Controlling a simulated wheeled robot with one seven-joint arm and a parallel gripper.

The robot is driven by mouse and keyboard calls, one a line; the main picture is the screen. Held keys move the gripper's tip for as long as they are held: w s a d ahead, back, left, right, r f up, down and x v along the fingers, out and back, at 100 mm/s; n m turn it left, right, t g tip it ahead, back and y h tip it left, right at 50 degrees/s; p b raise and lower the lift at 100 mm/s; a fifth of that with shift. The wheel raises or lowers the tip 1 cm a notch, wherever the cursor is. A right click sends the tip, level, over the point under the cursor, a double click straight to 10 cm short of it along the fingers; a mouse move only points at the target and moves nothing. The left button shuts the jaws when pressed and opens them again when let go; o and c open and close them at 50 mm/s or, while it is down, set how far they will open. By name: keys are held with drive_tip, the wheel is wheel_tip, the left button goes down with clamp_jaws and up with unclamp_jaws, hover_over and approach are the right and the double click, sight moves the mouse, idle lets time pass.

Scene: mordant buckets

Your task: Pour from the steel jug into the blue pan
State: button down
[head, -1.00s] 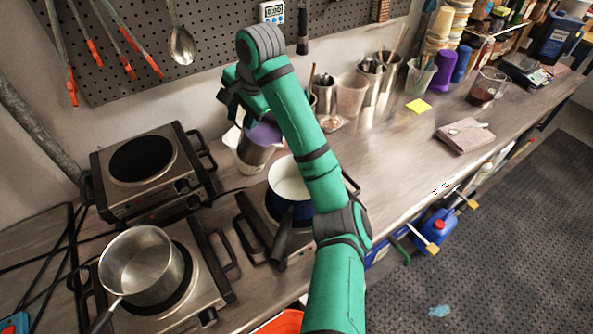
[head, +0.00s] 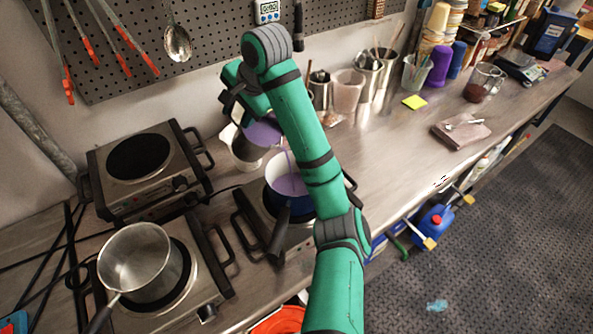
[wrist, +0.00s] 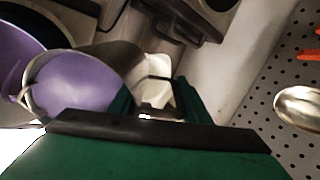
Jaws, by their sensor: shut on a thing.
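The steel jug (head: 248,152) is tilted toward the blue pan (head: 302,206), with purple liquid at its mouth. A thin purple stream falls from the jug into the pan, and purple liquid covers the pan's bottom. The pan has a white inside and a dark handle and sits on a hot plate. My gripper (head: 240,98) is shut on the jug above the counter, left of the pan; my arm partly hides the grip. In the wrist view the jug (wrist: 118,58) shows its purple contents, with the pan partly visible at the left edge.
A steel saucepan (head: 140,262) stands on the front left hot plate; another hot plate (head: 140,157) behind is empty. A white vessel (head: 227,133) stands close behind the jug. Steel cups and beakers (head: 347,92) line the wall. The counter's right middle is mostly clear.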

drive_tip(key=shift+s+a+r, duration=0.15)
drive_tip(key=shift+a+r, duration=0.05)
drive_tip(key=shift+a, duration=0.3)
drive_tip(key=shift+w+d+r+p, duration=0.1)
drive_tip(key=shift+d+p, duration=0.1)
drive_tip(key=shift+d, duration=0.25)
drive_tip(key=shift+w+d+r+p, duration=0.1)
drive_tip(key=shift+d+p, duration=0.1)
drive_tip(key=shift+d, duration=0.25)
drive_tip(key=shift+s+r, duration=0.1)
drive_tip(key=shift+s, duration=0.1)
drive_tip(key=shift+a, duration=0.15)
drive_tip(key=shift+a+r+y, duration=0.1)
drive_tip(key=shift+y, duration=0.2)
drive_tip(key=shift+s+a+p, duration=0.15)
drive_tip(key=shift+s+p, duration=0.05)
drive_tip(key=shift+p, duration=0.15)
drive_tip(key=shift+w+d+t, duration=0.15)
drive_tip(key=shift+d+t, duration=0.15)
drive_tip(key=shift+d, duration=0.3)
drive_tip(key=shift+a+r+p, duration=0.1)
drive_tip(key=shift+a+p, duration=0.2)
drive_tip(key=shift+p, duration=0.05)
drive_tip(key=shift+d+r+t+y+p, duration=0.2)
drive_tip(key=shift+t+y+p, duration=0.15)
drive_tip(key=shift+p, duration=0.4)
